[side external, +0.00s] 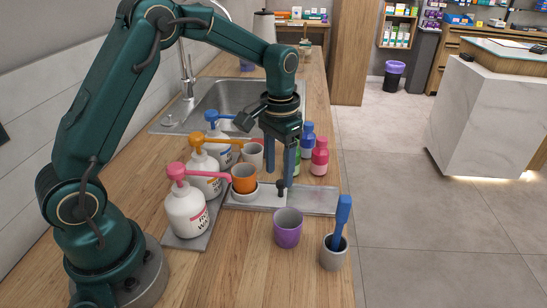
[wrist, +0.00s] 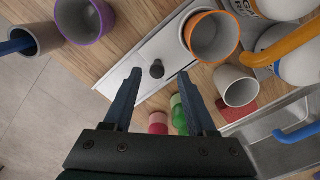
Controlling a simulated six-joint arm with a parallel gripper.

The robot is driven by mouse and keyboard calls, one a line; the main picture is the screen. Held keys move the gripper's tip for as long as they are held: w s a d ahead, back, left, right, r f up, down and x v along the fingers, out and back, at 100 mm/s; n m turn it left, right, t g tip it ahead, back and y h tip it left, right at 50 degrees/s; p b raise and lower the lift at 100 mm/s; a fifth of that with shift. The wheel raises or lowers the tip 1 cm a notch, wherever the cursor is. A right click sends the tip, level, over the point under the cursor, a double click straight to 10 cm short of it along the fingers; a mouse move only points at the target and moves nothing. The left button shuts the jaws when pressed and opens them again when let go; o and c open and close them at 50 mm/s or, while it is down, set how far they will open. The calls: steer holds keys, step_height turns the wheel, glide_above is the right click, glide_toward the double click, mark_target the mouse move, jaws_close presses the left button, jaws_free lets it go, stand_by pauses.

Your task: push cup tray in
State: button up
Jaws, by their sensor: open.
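The cup tray (side external: 266,199) is a pale plate with a small dark knob (side external: 281,188), lying on a grey metal base (side external: 318,204) on the wooden counter. An orange cup (side external: 243,180) sits in a white round holder at the tray's left end, near the pink pump's spout. The wrist view also shows the tray (wrist: 133,73), knob (wrist: 157,68) and orange cup (wrist: 205,45). My gripper (side external: 279,182) is open and points down, its blue fingers low over the tray. In the wrist view my gripper (wrist: 160,72) has its fingertips either side of the knob; contact cannot be told.
Pump bottles with pink (side external: 187,210), orange (side external: 205,170) and blue (side external: 217,138) tops stand at left. A pale cup (side external: 253,153) and small bottles (side external: 319,158) stand behind. A purple cup (side external: 288,229) and grey cup (side external: 333,256) with a blue handle stand in front.

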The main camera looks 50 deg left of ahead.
steer(key=shift+r, duration=1.5)
steer(key=s+d+r+t, duration=0.2)
steer(key=s+r+t, duration=0.2)
steer(key=s+r, duration=0.5)
steer(key=s+d+f+t, duration=0.1)
steer(key=s+f, duration=0.1)
steer(key=s, duration=0.6)
steer(key=shift+d+t, duration=0.3)
